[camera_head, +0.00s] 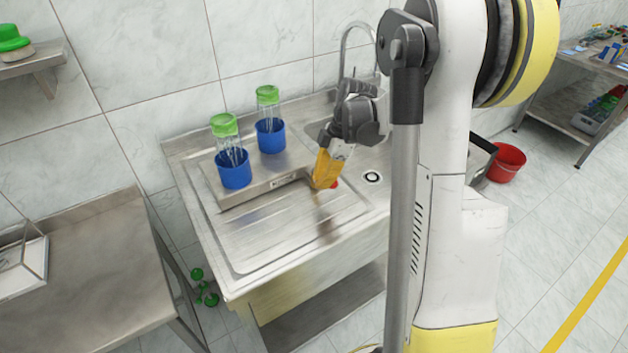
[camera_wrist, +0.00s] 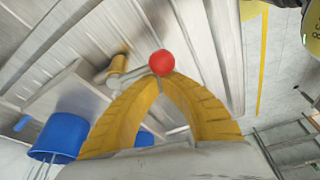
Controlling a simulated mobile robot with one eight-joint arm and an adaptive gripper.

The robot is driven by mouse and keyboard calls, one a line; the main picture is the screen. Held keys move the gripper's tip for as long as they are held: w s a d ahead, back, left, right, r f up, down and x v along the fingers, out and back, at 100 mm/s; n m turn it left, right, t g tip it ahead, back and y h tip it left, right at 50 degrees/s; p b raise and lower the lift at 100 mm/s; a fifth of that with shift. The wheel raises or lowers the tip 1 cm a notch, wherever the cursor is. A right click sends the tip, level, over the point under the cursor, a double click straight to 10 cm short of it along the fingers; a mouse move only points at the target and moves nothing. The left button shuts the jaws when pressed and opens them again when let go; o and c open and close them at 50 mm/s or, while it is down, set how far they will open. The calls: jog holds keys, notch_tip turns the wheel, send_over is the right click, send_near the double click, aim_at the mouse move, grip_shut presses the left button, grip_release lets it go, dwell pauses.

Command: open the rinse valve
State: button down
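The rinse valve shows in the wrist view as a brass body (camera_wrist: 117,64) with a short grey lever ending in a red ball knob (camera_wrist: 161,62).
Two blue cups (camera_head: 234,174) (camera_head: 270,136) with green-topped clear bottles stand on the housing, left of my gripper. The steel sink unit (camera_head: 250,262) has a curved tap (camera_head: 345,48) behind. A steel table (camera_head: 80,265) stands left, and a red bucket (camera_head: 506,163) is on the floor right.

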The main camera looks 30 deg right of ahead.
jog(key=shift+s+d, duration=0.15)
jog(key=shift+d, duration=1.15)
